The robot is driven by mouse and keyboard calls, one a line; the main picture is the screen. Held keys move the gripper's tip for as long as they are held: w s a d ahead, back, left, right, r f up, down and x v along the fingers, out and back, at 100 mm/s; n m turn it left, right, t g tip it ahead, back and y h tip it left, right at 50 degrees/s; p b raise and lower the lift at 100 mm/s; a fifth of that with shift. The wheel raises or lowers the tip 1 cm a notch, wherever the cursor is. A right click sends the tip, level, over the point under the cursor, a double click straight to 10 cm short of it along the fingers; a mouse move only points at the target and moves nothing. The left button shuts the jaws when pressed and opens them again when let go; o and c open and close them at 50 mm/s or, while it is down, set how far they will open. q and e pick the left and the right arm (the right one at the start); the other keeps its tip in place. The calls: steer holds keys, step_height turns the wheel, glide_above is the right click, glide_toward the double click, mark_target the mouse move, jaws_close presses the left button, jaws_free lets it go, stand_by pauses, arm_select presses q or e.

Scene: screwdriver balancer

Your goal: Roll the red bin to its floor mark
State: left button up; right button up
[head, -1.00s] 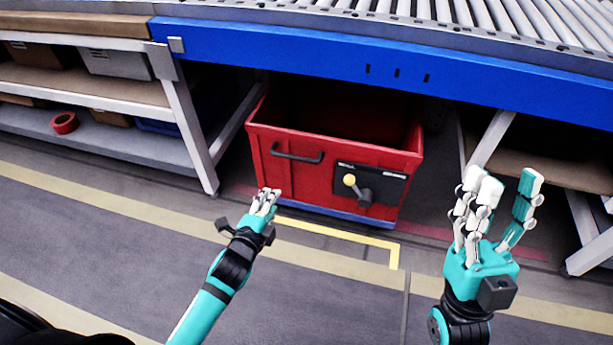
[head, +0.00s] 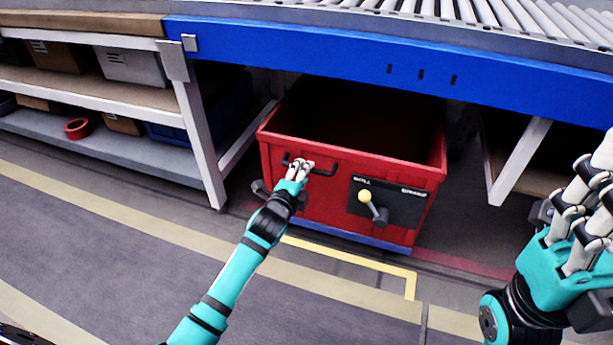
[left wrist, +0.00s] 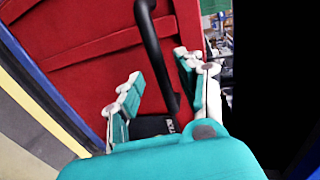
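The red bin (head: 320,205) stands under the blue-edged conveyor. Its front has a black bar handle (head: 322,171) and a dark panel with a yellow-knobbed lever (head: 366,197). My left gripper (head: 300,168) is at the left part of the handle. In the left wrist view its open fingers (left wrist: 158,88) lie on either side of the handle (left wrist: 158,55); I cannot tell whether they touch it. A yellow corner line (head: 350,262) is on the floor in front of the bin. My right gripper (head: 592,190) looks open and empty at the right edge, partly cut off.
The blue conveyor beam (head: 400,75) runs above the bin. A shelf post (head: 195,130) stands to its left and a slanted support leg (head: 520,160) to its right. Grey floor (head: 110,235) with yellow stripes is clear in front.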

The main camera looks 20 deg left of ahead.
arm_select(q)
steer(key=shift+b+x, duration=0.5)
steer(key=shift+x, duration=1.15)
jaws_close()
